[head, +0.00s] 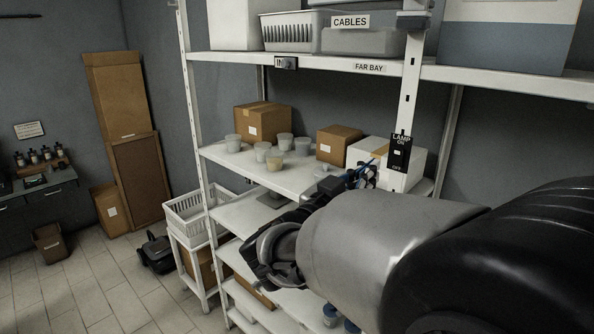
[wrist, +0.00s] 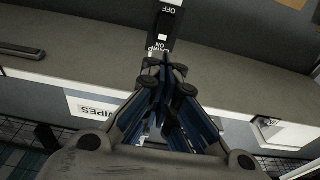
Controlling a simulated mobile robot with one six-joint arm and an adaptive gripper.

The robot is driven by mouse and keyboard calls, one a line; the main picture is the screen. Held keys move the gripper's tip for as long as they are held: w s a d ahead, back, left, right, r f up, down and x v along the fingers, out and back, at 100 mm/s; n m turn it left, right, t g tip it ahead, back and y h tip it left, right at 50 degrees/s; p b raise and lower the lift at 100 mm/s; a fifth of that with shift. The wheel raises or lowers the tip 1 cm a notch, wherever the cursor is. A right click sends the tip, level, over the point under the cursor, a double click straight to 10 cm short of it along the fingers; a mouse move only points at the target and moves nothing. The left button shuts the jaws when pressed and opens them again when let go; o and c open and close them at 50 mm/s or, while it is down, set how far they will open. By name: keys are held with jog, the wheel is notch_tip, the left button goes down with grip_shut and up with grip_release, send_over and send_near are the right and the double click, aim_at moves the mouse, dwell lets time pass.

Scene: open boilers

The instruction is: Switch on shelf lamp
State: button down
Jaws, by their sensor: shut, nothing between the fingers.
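The lamp switch (head: 400,153) is a black plate on the white shelf post, with LAMP and ON at its top and OFF at its bottom. In the wrist view the switch (wrist: 161,35) appears upside down at the top, ON end nearest my fingers. My gripper (head: 368,172) is just left of the post in the head view. In the wrist view my gripper (wrist: 165,70) is shut and empty, its blue-sided fingers together. The fingertips appear close to the ON end; I cannot tell whether they touch it. The rocker's position is unclear. No lit lamp is visible.
The middle shelf (head: 228,153) holds several pale cups, cardboard boxes (head: 262,122) and a white box (head: 362,153) behind my gripper. The upper shelf (head: 470,76) carries bins and a label reading FAR BAY. A white basket (head: 190,215) stands left of the rack.

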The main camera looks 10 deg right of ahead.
aim_at(397, 157)
jog(key=p+x, duration=0.1)
jog(key=x, duration=0.9)
jog(key=shift+d, duration=0.1)
